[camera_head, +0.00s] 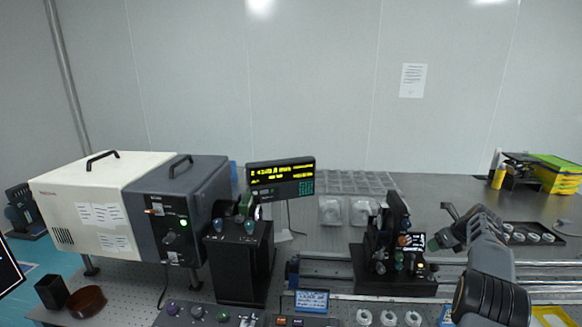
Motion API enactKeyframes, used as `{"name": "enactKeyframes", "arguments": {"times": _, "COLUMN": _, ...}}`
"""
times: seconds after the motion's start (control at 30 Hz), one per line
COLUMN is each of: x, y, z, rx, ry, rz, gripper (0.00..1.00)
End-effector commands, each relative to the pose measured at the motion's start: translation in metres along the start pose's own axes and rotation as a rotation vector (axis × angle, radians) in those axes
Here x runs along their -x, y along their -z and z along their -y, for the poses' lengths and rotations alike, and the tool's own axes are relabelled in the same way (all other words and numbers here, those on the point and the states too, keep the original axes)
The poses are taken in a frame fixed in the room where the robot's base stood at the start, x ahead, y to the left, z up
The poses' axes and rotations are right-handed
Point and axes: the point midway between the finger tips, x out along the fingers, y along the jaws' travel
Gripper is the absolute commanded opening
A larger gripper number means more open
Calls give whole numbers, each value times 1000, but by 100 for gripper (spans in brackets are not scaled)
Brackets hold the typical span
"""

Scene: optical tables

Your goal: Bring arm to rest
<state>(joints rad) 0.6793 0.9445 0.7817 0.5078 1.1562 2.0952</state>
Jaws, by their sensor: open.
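My arm reaches up from the lower right of the head view. My gripper (441,227) is at its far end, to the right of a black optical mount (396,240) on the rails. Its jaws are open and I see nothing held between them. Whether the lower jaw touches the mount cannot be told from this view.
A white and grey lamp housing (105,205) and a lit display (281,178) stand on the left. Metal rails (330,268) cross the table. A black tray of white rings (533,235) and yellow-green boxes (557,174) lie right. Bare tabletop (447,190) shows behind the arm.

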Motion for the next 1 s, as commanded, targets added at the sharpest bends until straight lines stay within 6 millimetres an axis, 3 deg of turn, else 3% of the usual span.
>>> {"name": "enactKeyframes", "arguments": {"times": 0.1, "x": -27, "y": 39, "z": -8, "rx": 307, "ry": -42, "rz": -93, "gripper": 54}}
{"name": "enactKeyframes", "arguments": {"times": 0.27, "x": -20, "y": 62, "z": -52, "rx": 833, "ry": -121, "rz": -187, "gripper": 54}}
{"name": "enactKeyframes", "arguments": {"times": 0.47, "x": 19, "y": 77, "z": -154, "rx": 1580, "ry": -271, "rz": -257, "gripper": 54}}
{"name": "enactKeyframes", "arguments": {"times": 0.7, "x": 73, "y": 118, "z": -279, "rx": 2313, "ry": -426, "rz": -274, "gripper": 54}}
{"name": "enactKeyframes", "arguments": {"times": 0.8, "x": 92, "y": 142, "z": -320, "rx": 2533, "ry": -459, "rz": -276, "gripper": 54}}
{"name": "enactKeyframes", "arguments": {"times": 1.0, "x": 118, "y": 180, "z": -378, "rx": 2770, "ry": -429, "rz": -282, "gripper": 54}}
